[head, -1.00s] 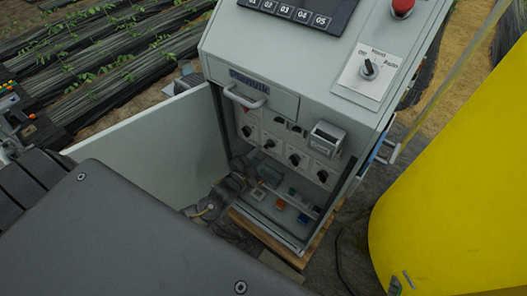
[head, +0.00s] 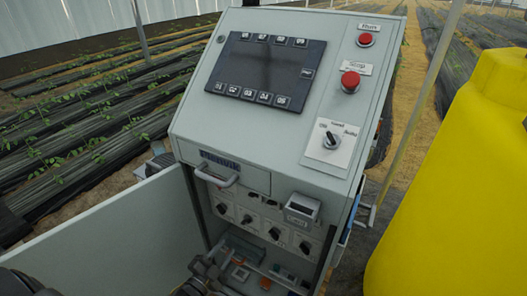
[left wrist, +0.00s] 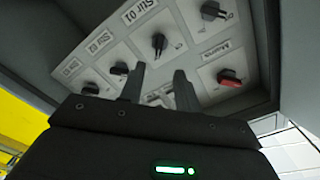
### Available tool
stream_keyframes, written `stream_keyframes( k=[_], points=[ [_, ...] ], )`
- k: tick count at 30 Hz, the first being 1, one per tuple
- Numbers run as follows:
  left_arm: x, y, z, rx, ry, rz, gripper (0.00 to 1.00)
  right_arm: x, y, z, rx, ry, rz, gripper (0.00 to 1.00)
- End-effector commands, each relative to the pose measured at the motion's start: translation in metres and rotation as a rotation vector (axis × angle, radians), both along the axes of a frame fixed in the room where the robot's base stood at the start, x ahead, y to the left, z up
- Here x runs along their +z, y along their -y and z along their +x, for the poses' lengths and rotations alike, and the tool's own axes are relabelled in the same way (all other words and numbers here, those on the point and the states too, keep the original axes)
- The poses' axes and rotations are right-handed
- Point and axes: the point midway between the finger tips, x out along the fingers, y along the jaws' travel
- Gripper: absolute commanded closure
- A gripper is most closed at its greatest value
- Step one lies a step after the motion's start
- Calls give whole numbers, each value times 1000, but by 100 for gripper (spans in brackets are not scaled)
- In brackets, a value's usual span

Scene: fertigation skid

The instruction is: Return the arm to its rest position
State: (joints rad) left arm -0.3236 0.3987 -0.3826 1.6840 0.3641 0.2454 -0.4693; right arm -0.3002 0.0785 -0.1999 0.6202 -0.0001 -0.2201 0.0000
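My left gripper (head: 205,270) is low in the head view, at the lower left of the open cabinet (head: 262,140) front. In the left wrist view its two fingers (left wrist: 158,88) stand apart with nothing between them. They point toward a panel of black rotary switches (left wrist: 159,44) and one red switch (left wrist: 230,77); whether they touch it I cannot tell, but no switch is gripped. In the head view the same row of switches (head: 246,218) shows above the gripper. Part of my left arm is cut off by the bottom edge. My right gripper is not in view.
The cabinet door (head: 120,235) stands open on the left, beside my arm. A handle (head: 216,178) sticks out above the switches. A yellow tank (head: 455,200) stands close on the right. Planted rows (head: 80,125) lie behind.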

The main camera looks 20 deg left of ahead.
Motion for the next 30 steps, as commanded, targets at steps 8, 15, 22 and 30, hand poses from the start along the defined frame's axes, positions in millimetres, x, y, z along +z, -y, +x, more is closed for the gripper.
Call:
stream_keyframes(
  k=[8,15,22,30],
  points=[
    [-39,-6,-6,14,-138,-75,67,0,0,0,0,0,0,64],
    [-194,-42,-72,159,-585,-159,67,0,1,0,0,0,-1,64],
    [-320,-55,-197,361,-1022,-255,67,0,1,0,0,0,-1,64],
    [-387,-22,-343,525,-1399,-334,67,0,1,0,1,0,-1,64]
  ],
)
